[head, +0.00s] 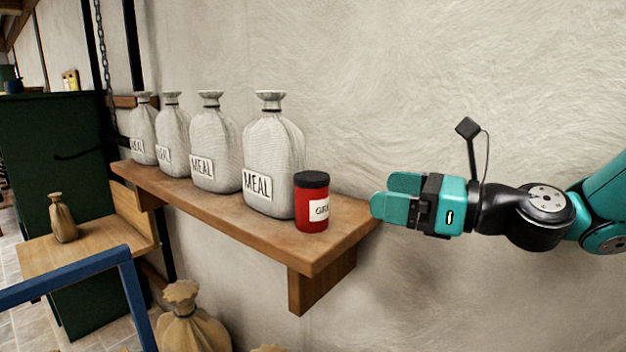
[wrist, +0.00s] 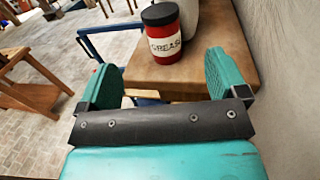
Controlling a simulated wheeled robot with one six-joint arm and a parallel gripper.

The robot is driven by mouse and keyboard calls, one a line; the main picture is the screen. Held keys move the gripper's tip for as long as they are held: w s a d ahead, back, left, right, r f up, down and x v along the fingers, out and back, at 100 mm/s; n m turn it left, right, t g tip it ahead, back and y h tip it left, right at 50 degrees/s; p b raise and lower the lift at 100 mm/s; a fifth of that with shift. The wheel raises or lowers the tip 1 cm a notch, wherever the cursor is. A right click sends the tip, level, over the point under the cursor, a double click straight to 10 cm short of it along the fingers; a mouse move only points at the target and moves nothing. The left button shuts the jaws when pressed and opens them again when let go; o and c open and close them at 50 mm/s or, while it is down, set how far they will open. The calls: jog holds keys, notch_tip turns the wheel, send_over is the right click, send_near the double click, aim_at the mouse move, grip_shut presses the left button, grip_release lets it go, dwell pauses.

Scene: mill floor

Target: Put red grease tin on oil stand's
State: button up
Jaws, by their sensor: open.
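The red grease tin (head: 312,208) with a black lid and a white label stands upright near the right end of a wooden wall shelf (head: 270,247). It also shows in the wrist view (wrist: 164,40), ahead of and between my jaws but beyond the fingertips. My gripper (head: 386,199) is open and empty, just off the shelf's right end, at about the tin's height and to its right. In the wrist view its two green fingers (wrist: 163,85) are spread apart. I cannot pick out an oil stand with certainty in either view.
Several white MEAL sacks (head: 273,160) stand in a row on the shelf, the nearest close beside the tin. The wall (head: 430,80) runs behind the shelf. A blue rail (head: 70,272), a green cabinet (head: 50,150) and a small brown sack (head: 62,218) are at left.

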aim_at(328, 182)
jog(key=p+x, duration=0.2)
jog(key=x, duration=0.6)
jog(key=shift+a, duration=0.2)
jog(key=p+x, duration=0.2)
jog(key=x, duration=0.2)
jog(key=shift+w+a+r, duration=0.1)
jog(key=shift+w+a, duration=0.05)
jog(key=shift+a, duration=0.05)
jog(key=shift+w+a, duration=0.15)
jog(key=shift+a, duration=0.1)
jog(key=shift+c, duration=0.4)
jog(key=c, duration=1.2)
